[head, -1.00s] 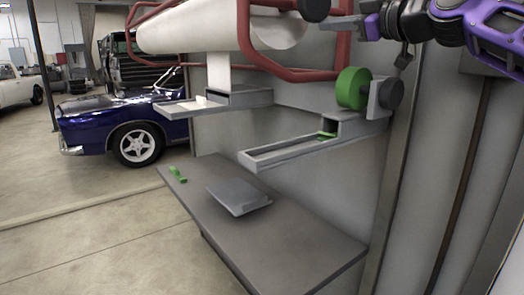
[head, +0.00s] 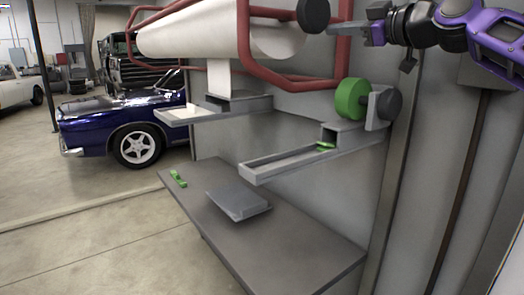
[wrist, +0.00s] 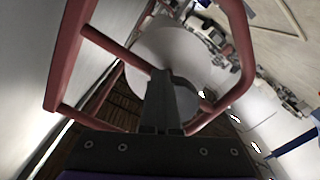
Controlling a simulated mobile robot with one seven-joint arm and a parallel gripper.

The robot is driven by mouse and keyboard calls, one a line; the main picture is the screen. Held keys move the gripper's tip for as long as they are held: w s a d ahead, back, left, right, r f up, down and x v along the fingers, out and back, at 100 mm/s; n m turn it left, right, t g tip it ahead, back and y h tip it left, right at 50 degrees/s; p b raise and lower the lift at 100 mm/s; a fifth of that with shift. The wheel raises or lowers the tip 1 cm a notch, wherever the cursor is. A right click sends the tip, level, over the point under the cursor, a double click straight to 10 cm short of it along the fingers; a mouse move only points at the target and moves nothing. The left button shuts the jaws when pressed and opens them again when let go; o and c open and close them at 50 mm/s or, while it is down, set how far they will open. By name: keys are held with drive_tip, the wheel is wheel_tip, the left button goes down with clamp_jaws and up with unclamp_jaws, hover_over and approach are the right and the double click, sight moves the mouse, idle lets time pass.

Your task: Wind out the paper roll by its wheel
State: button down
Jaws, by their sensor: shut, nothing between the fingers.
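The white paper roll (head: 205,30) lies across the red tube frame (head: 290,78). A strip of paper (head: 219,80) hangs from it to a grey tray (head: 247,104). A dark round wheel (head: 313,14) sits at the roll's right end. My gripper (head: 334,28) is shut and empty, with its tips close to the wheel's right side. In the wrist view, my gripper (wrist: 161,72) points at the roll's white end (wrist: 168,52), and the dark wheel (wrist: 187,93) is partly hidden behind the fingers. I cannot tell whether they touch.
The red tubes (wrist: 235,50) surround the roll end closely. Below are a green wheel (head: 352,98) with a dark disc (head: 388,103), a long grey tray (head: 290,160), and a grey bench (head: 285,235) with a grey block (head: 238,200). A blue car (head: 120,120) stands behind.

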drive_tip(key=shift+f, duration=0.15)
drive_tip(key=b+v, duration=0.2)
drive_tip(key=v, duration=0.4)
drive_tip(key=shift+d, duration=0.2)
drive_tip(key=shift+w+f, duration=0.1)
drive_tip(key=shift+w, duration=0.05)
